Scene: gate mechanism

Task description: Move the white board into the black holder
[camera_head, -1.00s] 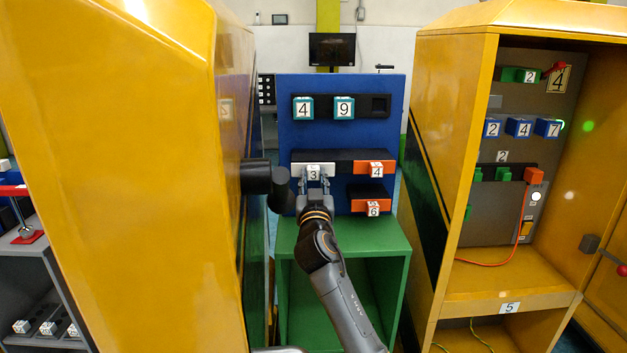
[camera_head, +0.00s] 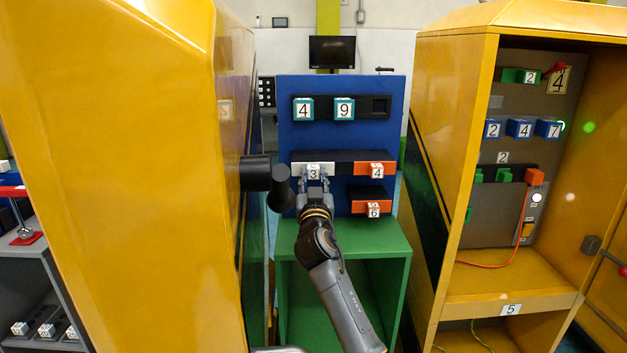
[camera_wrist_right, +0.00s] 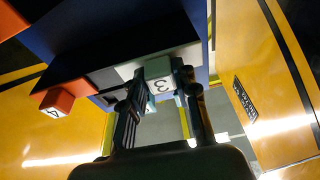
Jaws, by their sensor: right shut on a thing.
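The white board (camera_head: 299,169) sits at the left end of the long black holder (camera_head: 342,156) on the blue panel. A white cube marked 3 (camera_head: 313,172) is on the board's front. My right gripper (camera_head: 314,183) is shut on this cube, with one finger on each side. The right wrist view shows the cube (camera_wrist_right: 159,85) between the fingers and part of the white board (camera_wrist_right: 130,70) beside it. I cannot tell how deep the board sits in the holder. My left gripper is not in view.
An orange block marked 4 (camera_head: 375,168) sits at the holder's right end, and another marked 6 (camera_head: 373,208) is below. A yellow cabinet (camera_head: 130,200) with a black cylinder (camera_head: 256,175) stands close on the left. A green stand (camera_head: 355,240) is beneath.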

